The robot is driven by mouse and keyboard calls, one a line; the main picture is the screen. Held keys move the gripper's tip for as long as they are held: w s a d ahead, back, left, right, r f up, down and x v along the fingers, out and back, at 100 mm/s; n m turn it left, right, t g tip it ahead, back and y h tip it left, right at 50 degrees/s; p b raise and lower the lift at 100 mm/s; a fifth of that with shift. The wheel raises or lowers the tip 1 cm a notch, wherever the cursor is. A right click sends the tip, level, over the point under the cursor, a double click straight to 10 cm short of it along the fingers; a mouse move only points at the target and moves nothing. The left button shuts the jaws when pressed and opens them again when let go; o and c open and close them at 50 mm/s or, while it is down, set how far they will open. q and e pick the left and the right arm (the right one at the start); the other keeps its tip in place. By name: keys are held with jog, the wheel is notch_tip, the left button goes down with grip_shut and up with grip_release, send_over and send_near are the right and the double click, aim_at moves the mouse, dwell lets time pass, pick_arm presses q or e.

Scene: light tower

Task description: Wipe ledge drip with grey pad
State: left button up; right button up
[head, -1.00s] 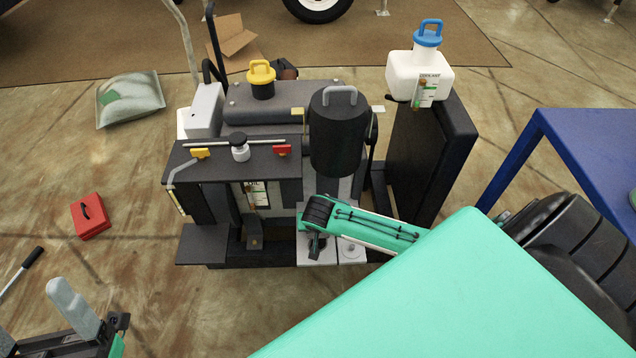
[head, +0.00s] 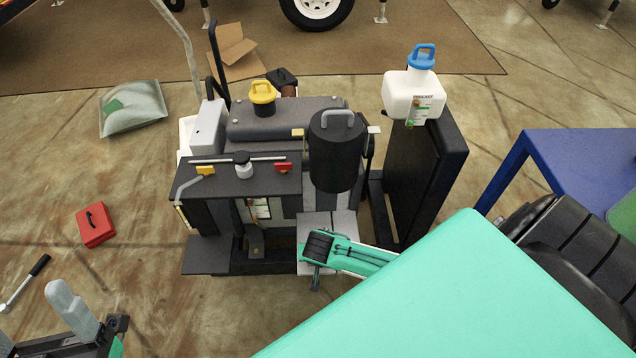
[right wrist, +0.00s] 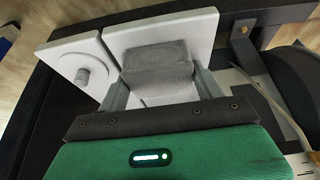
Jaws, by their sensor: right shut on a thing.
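My right gripper (head: 316,272) reaches in from the right, over the front of the machine's pale ledge (head: 325,226). In the right wrist view, its fingers (right wrist: 158,85) are shut on a grey pad (right wrist: 155,58). The pad overlaps the pale ledge plate (right wrist: 190,28); I cannot tell whether it touches the surface. A second pale plate with a round knob (right wrist: 84,77) lies beside it. I cannot make out a drip; the gripper and pad cover part of the ledge. My left gripper (head: 76,312) is at the lower left, partly out of frame, away from the machine.
A black canister (head: 336,160) stands just behind the ledge. A white coolant jug (head: 412,96) sits on a dark upright panel at the right. A blue table (head: 565,155) is further right. A red box (head: 95,225) lies on the open floor at the left.

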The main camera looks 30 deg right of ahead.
jog(key=shift+s+a+p, duration=0.5)
jog(key=shift+s, duration=0.3)
jog(key=shift+p, duration=0.5)
jog(key=shift+w+d+p, duration=0.2)
jog(key=shift+w+d, duration=0.3)
jog(key=shift+w, duration=0.3)
jog(key=shift+w+d+p, duration=0.15)
jog(key=shift+w+d, duration=0.3)
jog(key=shift+w, duration=0.35)
jog(key=shift+w+d, duration=0.55)
jog(key=shift+w, duration=0.3)
jog(key=shift+w+d, duration=0.5)
jog(key=shift+w, duration=0.3)
jog(key=shift+r+p, duration=0.1)
jog(key=shift+p, duration=0.45)
jog(key=shift+s+a, duration=0.1)
jog(key=shift+s, duration=0.05)
